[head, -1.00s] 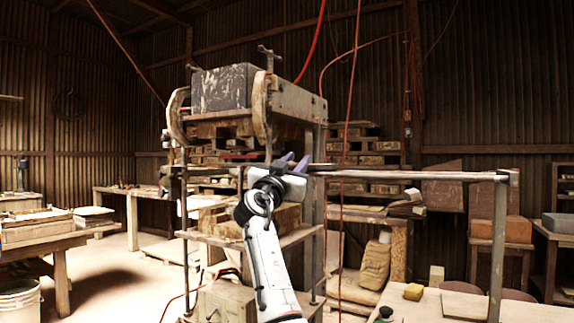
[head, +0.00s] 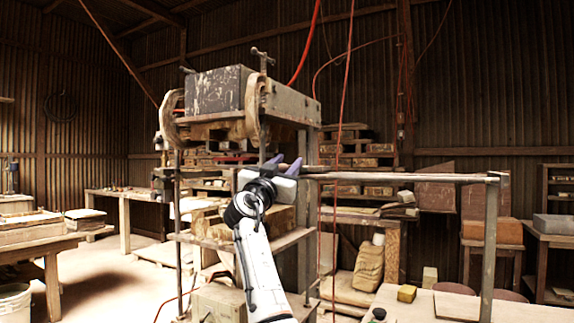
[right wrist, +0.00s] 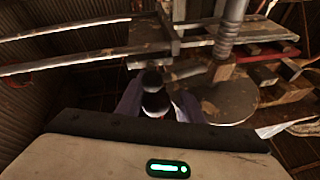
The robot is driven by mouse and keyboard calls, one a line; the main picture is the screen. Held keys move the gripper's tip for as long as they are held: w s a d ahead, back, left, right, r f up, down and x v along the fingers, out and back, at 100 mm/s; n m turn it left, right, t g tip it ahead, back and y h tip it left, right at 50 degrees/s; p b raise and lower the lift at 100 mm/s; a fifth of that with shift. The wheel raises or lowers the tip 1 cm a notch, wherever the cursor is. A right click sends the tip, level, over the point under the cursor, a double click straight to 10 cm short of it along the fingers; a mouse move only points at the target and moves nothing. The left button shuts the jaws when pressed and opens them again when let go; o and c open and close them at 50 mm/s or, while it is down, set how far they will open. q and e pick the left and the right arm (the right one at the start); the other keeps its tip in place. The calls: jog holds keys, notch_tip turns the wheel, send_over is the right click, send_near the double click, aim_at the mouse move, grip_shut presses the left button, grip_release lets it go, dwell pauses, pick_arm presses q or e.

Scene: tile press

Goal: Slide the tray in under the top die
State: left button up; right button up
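The press stands in the middle of the head view. A dark scuffed block (head: 216,90) sits in its top between curved rusty side pieces; I cannot clearly pick out the top die under it. Two metal rails (head: 400,177) run out to the right and also show in the right wrist view (right wrist: 80,64). My right gripper (head: 284,164) is at their inner end, below the press top, with its purple fingers apart. In the right wrist view dark round parts lie between the fingers (right wrist: 158,102); I cannot tell whether they touch. The tray is not clearly distinguishable. My left gripper is not in view.
A post (head: 491,250) holds up the rails' outer end. Red hoses (head: 340,130) hang close to my right arm. A table (head: 400,302) with a yellow block (head: 406,293) stands at the front right. A workbench (head: 40,240) stands at the left.

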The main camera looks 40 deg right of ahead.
jog(key=b+v, duration=0.2)
jog(key=v, duration=0.8)
jog(key=shift+a, duration=0.1)
